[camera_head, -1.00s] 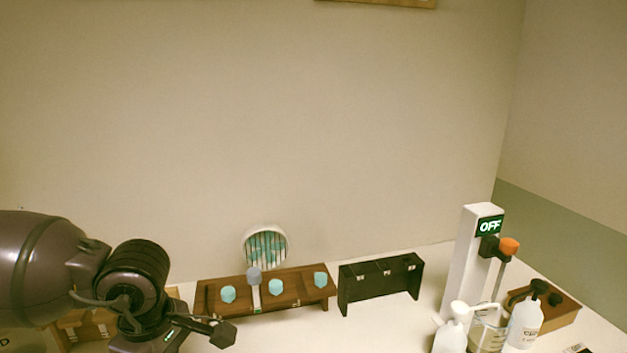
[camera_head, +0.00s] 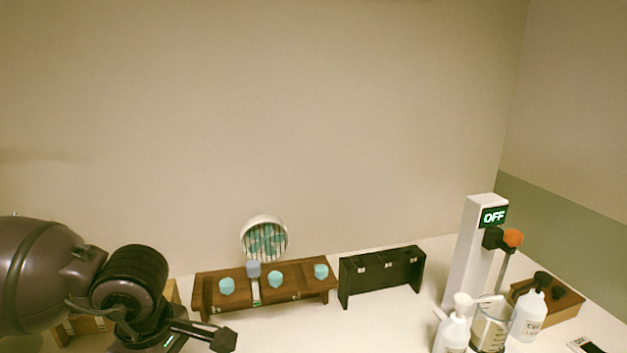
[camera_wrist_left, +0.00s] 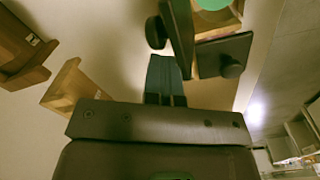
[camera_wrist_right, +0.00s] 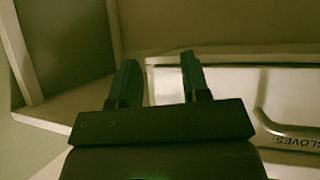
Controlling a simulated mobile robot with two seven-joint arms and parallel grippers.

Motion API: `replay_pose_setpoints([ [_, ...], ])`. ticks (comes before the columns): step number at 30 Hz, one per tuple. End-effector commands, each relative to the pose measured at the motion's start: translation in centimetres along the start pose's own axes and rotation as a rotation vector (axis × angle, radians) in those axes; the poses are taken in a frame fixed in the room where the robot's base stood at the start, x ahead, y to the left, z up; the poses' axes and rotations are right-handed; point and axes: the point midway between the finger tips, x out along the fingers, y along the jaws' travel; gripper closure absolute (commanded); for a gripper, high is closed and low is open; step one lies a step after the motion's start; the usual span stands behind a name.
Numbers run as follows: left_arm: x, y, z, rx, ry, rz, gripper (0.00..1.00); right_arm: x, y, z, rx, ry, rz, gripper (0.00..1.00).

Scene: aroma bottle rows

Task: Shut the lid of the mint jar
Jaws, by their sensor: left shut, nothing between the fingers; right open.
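I cannot pick out the mint jar for certain. In the left wrist view a round green thing (camera_wrist_left: 212,4) is cut off by the top edge, in a wooden surround. Beside it are dark plates (camera_wrist_left: 224,54) with round knobs; I cannot tell whether one is the lid. My left gripper (camera_wrist_left: 166,62) is shut and empty, with its tips close to these plates. In the head view it (camera_head: 224,339) is low at the left, in front of the wooden rack. My right gripper (camera_wrist_right: 160,72) is open and empty in the right wrist view, outside the head view.
The wooden rack (camera_head: 205,296) carries teal-capped bottles and one grey-capped one. A black rack (camera_head: 378,283) stands to its right. Further right are a white column (camera_head: 467,255) reading OFF, pump bottles, a beaker (camera_head: 490,334) and a wooden box (camera_head: 565,309). A white panel (camera_wrist_right: 225,95) lies by my right gripper.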

Motion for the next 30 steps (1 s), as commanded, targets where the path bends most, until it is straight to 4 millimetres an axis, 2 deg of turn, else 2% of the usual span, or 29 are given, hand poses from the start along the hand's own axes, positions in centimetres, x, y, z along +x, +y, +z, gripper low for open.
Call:
replay_pose_setpoints([
  [1,1.4,-1.3,0.6,0.013,-0.013,-0.043,1.00,0.2,0.0,0.1,-0.001,0.000,-0.001,0.57],
  [12,1.4,-2.7,1.5,0.016,-0.019,-0.045,1.00,0.4,-0.1,-0.7,-0.003,0.015,-0.002,0.57],
  [30,1.7,-4.3,2.3,0.004,-0.012,-0.039,1.00,-0.2,0.1,0.6,-0.001,-0.010,0.001,0.57],
])
